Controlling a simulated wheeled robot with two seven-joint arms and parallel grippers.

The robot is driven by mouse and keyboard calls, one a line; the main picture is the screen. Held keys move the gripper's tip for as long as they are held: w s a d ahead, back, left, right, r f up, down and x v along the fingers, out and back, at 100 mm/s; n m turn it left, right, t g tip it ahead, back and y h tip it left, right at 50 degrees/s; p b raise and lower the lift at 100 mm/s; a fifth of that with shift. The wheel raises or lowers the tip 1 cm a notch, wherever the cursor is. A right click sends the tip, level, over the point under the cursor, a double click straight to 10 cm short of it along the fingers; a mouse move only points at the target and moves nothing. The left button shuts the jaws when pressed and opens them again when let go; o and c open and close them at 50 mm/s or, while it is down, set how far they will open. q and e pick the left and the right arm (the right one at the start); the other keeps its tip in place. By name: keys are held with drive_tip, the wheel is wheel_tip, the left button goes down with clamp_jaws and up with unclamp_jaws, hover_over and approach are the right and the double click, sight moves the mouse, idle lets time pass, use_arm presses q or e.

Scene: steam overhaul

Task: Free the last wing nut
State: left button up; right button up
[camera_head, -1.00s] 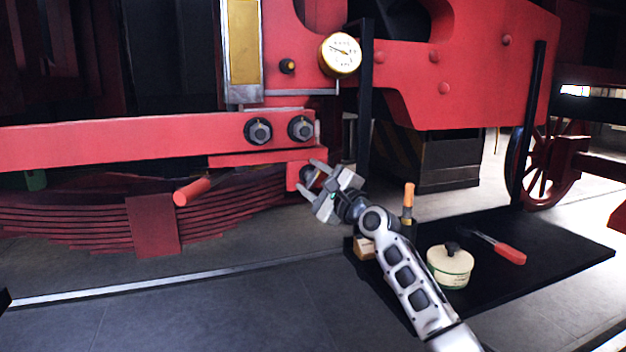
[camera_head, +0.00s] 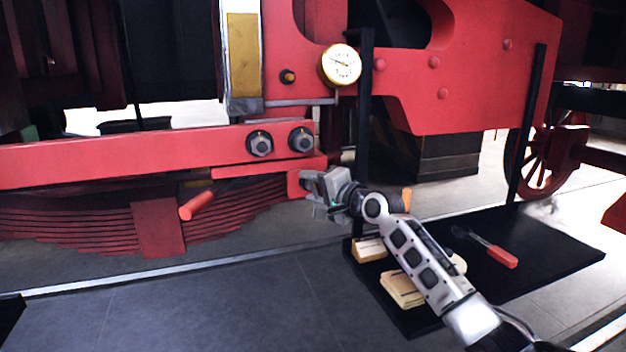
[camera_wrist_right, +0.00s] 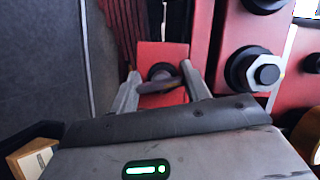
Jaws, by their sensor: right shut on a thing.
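The wing nut (camera_wrist_right: 165,82) is a dark, winged piece on the face of a small red block (camera_wrist_right: 150,57), between my fingers in the right wrist view. In the head view this block (camera_head: 293,185) sits at the right end of the red beam, and my fingers cover the nut. My right gripper (camera_head: 309,188) reaches the block from the right and is shut on the wing nut; its fingers also show in the wrist view (camera_wrist_right: 160,88). My left gripper is not in view.
Two large hex nuts (camera_head: 281,142) sit on the beam just above. A red rod (camera_head: 196,204) sticks out at left, and a gauge (camera_head: 341,65) hangs above. A black tray (camera_head: 545,255) at right holds wooden pieces (camera_head: 403,290) and a red-handled tool (camera_head: 500,255).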

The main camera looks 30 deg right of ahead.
drive_tip(key=shift+f+n+p, duration=0.1)
drive_tip(key=shift+n+p, duration=0.2)
drive_tip(key=shift+n, duration=0.1)
drive_tip(key=o, duration=1)
drive_tip(key=shift+s, duration=0.1)
drive_tip(key=s+b, duration=0.1)
drive_tip(key=s, duration=0.4)
drive_tip(key=s+d+r, duration=0.1)
drive_tip(key=s, duration=0.4)
drive_tip(key=s+d+r+b, duration=0.1)
drive_tip(key=s, duration=0.4)
drive_tip(key=shift+s+r+b, duration=0.1)
drive_tip(key=shift+s+b, duration=0.15)
drive_tip(key=shift+b, duration=0.1)
